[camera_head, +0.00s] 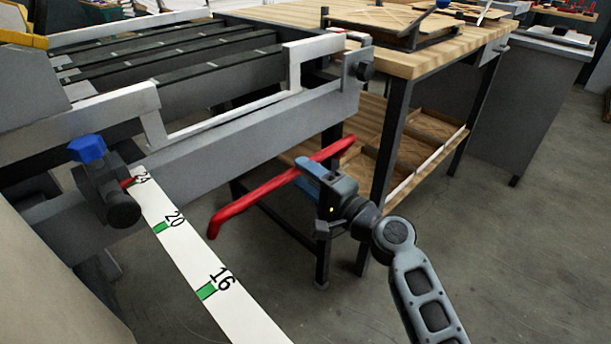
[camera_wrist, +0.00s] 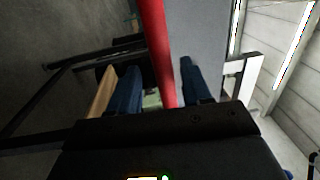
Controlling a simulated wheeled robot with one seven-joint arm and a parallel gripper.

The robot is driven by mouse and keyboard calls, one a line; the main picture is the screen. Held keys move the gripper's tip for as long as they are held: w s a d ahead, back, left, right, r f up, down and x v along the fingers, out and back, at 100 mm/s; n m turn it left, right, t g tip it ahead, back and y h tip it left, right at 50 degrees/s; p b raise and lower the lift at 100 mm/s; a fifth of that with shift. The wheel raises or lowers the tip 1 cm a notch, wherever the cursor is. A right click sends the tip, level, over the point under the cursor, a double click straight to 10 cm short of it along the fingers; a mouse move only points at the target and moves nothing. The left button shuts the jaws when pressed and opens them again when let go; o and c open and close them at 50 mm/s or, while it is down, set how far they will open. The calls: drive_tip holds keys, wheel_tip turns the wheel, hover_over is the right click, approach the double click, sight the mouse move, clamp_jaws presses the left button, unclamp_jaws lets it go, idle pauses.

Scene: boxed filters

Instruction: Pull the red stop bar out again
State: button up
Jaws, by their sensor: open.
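The red stop bar (camera_head: 262,193) is a bent red rod beside the grey machine frame. It slants from a bent lower-left end up to the right, where it reaches in front of the wooden table's lower shelf. My gripper (camera_head: 308,168) is at the bar's middle in the head view and hides a little of it. In the wrist view the bar (camera_wrist: 158,50) runs down between the two blue fingers of my gripper (camera_wrist: 160,82), with a gap on both sides. The fingers are open; I cannot tell whether either touches the bar.
The grey frame rail (camera_head: 230,140) runs behind the bar. A white measuring strip (camera_head: 190,250) with numbers and green marks extends from a clamp with a blue knob (camera_head: 88,148). A wooden table (camera_head: 400,58) with dark legs stands behind.

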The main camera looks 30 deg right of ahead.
drive_tip(key=v, duration=0.7)
drive_tip(key=shift+s+b, duration=0.2)
drive_tip(key=shift+b, duration=0.15)
drive_tip(key=shift+d+f, duration=0.1)
